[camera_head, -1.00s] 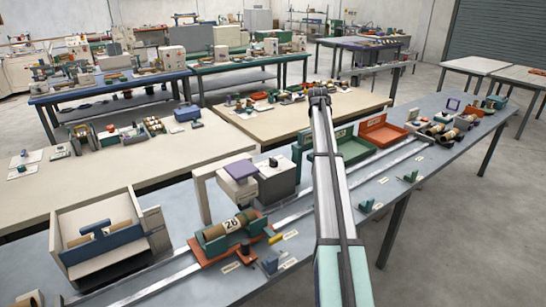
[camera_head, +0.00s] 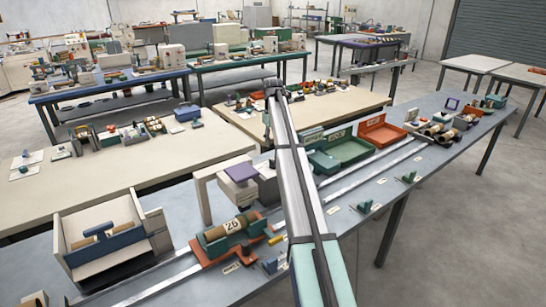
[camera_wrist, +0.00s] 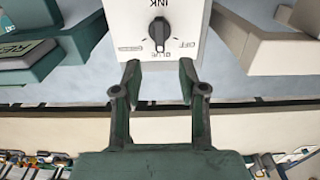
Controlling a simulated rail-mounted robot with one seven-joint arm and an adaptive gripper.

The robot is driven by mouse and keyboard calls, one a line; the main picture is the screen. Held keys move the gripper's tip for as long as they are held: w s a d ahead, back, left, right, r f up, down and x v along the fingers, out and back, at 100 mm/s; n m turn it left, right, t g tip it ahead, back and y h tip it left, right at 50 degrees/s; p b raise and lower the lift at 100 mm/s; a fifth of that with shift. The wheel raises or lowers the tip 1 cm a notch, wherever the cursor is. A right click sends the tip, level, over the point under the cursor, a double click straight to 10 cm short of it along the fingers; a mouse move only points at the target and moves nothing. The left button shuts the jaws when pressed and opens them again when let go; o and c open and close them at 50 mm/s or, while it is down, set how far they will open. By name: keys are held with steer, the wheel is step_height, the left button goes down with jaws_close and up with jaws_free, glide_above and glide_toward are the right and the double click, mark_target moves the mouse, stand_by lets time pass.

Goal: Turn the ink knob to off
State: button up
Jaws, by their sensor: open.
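In the wrist view, the ink knob (camera_wrist: 159,30) is a small dark round knob on the face of a white box (camera_wrist: 190,12) marked INK, seen upside down. OFF is printed to the right of the knob and BLUE just below it. Another label on the left is too small to read. In the head view, my arm partly covers the ink box (camera_head: 266,187).
A purple-topped press (camera_head: 240,173) stands left of the ink box. An orange carriage with a roll marked 26 (camera_head: 233,225) sits on the rails in front. Green (camera_head: 345,151) and orange trays (camera_head: 381,133) stand to the right. A beige table (camera_head: 345,101) lies behind.

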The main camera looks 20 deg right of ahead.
mark_target(273, 160)
step_height(273, 160, down, 9)
steer(key=shift+p, duration=1.1)
jaws_close()
